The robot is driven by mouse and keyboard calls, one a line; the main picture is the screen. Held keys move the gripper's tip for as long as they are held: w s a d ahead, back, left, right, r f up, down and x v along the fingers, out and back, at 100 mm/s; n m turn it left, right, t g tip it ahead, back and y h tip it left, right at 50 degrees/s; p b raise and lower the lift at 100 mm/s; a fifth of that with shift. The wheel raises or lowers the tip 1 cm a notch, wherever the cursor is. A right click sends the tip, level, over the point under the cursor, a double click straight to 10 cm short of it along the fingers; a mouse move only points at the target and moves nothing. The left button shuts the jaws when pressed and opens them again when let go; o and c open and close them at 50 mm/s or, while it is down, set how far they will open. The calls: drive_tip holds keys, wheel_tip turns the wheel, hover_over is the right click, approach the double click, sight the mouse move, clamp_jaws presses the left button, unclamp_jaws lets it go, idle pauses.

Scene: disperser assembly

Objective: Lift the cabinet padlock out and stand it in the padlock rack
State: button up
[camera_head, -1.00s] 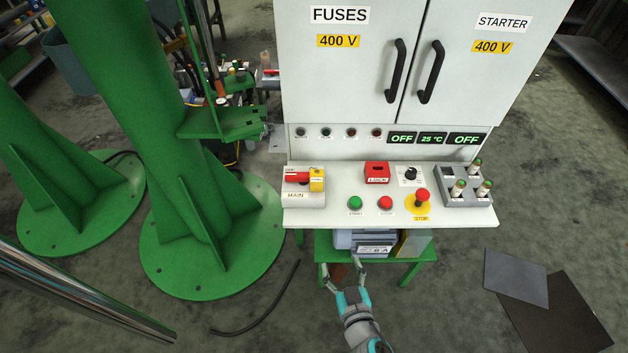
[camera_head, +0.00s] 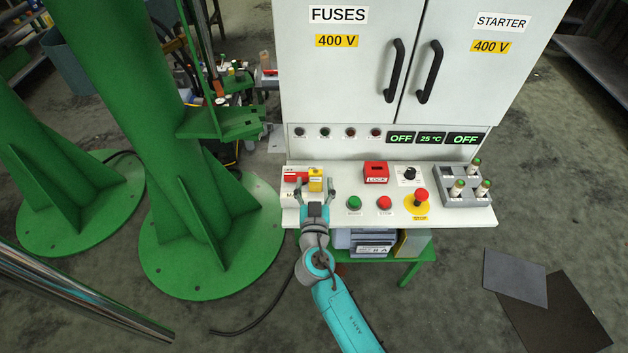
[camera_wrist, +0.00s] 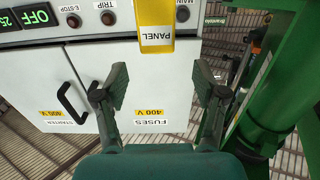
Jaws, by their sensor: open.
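The yellow cabinet padlock (camera_head: 316,182) is at the red-handled MAIN switch (camera_head: 291,178), at the left of the white control shelf. In the wrist view the padlock (camera_wrist: 157,28) is a yellow block labelled PANEL at the top centre. My gripper (camera_head: 316,189) is open and empty, its fingers apart on either side of the padlock in the head view. In the wrist view my gripper (camera_wrist: 160,85) has its fingertips below the padlock in the picture, not touching it. A red box marked LOCK (camera_head: 376,173), with a dark slot, is to the right; it looks like the padlock rack.
Green (camera_head: 354,202) and red (camera_head: 384,202) buttons, a black knob (camera_head: 409,173) and a red stop button (camera_head: 421,195) are on the shelf. A grey holder (camera_head: 466,198) with several small cylinders is at right. The cabinet (camera_head: 360,75) rises behind.

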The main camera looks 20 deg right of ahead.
sight(316, 175)
drive_tip(key=shift+f+x, duration=0.2)
drive_tip(key=shift+x, duration=1.2)
drive_tip(key=shift+f+x, duration=0.2)
drive_tip(key=shift+x, duration=1.2)
drive_tip(key=shift+d, duration=0.1)
clamp_jaws()
